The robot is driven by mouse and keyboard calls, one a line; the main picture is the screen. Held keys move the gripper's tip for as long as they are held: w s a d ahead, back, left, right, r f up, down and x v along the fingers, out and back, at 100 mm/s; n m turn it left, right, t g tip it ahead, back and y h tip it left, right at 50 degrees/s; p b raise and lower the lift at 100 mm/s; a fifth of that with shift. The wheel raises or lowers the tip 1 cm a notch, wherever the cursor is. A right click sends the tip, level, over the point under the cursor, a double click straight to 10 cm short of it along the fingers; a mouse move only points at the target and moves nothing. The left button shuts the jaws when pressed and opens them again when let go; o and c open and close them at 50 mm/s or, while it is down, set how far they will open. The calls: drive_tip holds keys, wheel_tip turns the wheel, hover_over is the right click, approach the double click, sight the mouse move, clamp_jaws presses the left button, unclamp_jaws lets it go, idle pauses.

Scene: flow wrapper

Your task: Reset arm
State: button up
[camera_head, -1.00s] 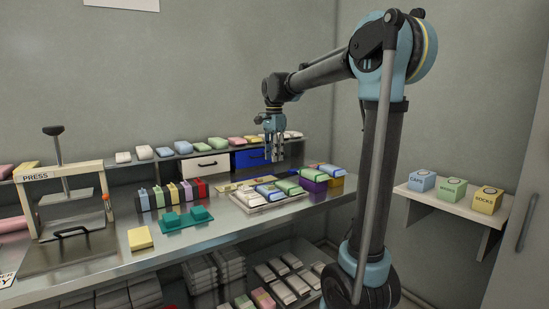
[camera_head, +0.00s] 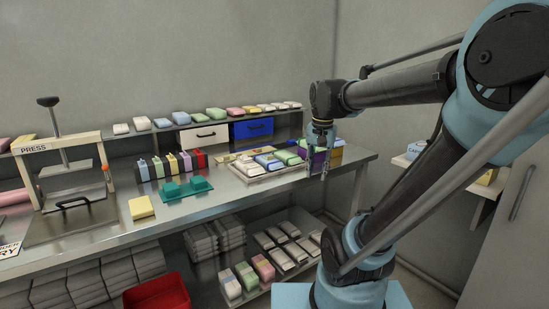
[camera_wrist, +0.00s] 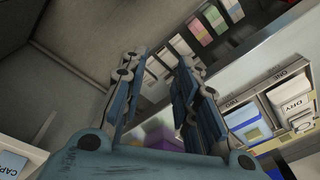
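My arm reaches in from the right in the head view, its forearm bent leftward. My gripper (camera_head: 318,160) hangs downward near the right end of the steel workbench (camera_head: 235,207), in front of the purple box (camera_head: 333,157). In the wrist view my gripper's fingers (camera_wrist: 160,85) stand apart with nothing seen between them. My gripper is open and looks empty.
A tray (camera_head: 268,177) of wrapped packs lies on the bench beside my gripper. The press (camera_head: 62,165) stands at the left. A wall shelf (camera_head: 477,196) with labelled boxes is partly behind my arm. A red bin (camera_head: 157,293) stands low in front.

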drive_tip(key=s+d+f+n, duration=0.2)
drive_tip(key=s+f, duration=0.4)
drive_tip(key=f, duration=0.1)
drive_tip(key=s+d+f+n, duration=0.2)
drive_tip(key=s+d+f, duration=0.1)
drive_tip(key=s+f, duration=0.3)
drive_tip(key=shift+f+n+t, duration=0.3)
drive_tip(key=shift+f+t, duration=0.1)
drive_tip(key=shift+f, duration=0.05)
drive_tip(key=shift+w+f, duration=0.2)
drive_tip(key=shift+w, duration=0.25)
drive_tip(key=shift+a, duration=0.8)
